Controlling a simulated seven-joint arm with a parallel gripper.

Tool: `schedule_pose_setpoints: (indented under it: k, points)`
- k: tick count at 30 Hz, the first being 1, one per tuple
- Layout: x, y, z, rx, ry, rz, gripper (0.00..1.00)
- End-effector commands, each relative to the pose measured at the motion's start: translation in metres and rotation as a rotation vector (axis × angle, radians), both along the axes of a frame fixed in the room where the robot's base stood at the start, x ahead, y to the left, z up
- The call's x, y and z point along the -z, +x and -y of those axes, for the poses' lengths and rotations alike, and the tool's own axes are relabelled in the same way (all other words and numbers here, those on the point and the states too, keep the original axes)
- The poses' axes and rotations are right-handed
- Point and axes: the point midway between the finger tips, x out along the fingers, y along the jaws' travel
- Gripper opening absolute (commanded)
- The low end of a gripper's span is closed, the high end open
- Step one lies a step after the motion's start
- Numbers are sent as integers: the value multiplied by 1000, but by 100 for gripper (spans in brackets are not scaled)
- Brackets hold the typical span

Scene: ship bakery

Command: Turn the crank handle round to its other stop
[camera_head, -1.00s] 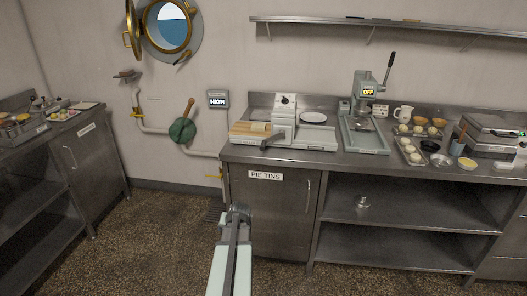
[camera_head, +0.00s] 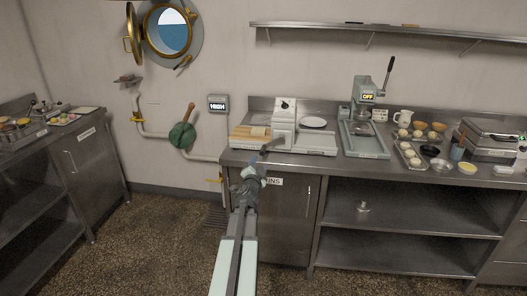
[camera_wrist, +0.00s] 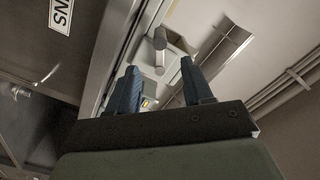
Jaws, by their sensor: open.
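A pale machine (camera_head: 284,112) stands at the left end of the steel counter. A grey crank handle (camera_head: 273,143) juts from its front, over the counter's edge. In the wrist view the handle's grip (camera_wrist: 160,58) shows as a short grey cylinder, beyond the fingertips and between them in the picture. My gripper (camera_head: 255,168) is in front of the counter, just below the handle and a little left of it. In the wrist view its two blue fingers (camera_wrist: 160,82) are apart, with nothing held. I cannot see any contact with the handle.
The counter's front edge (camera_head: 330,167) and the pie tins cupboard (camera_head: 290,215) are close beside my gripper. A green valve with a wooden lever (camera_head: 182,135) is on the wall at left. The floor in front is clear.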

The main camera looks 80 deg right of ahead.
Motion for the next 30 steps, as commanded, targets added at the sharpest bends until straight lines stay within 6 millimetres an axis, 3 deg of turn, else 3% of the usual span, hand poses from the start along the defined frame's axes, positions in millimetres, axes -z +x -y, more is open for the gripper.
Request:
schedule_pose_setpoints:
  k: [11,24,30]
  points:
    - [0,0,30,1,-2,-10,51]
    - [0,0,105,-1,-1,-10,51]
    - [0,0,131,-1,-2,-10,51]
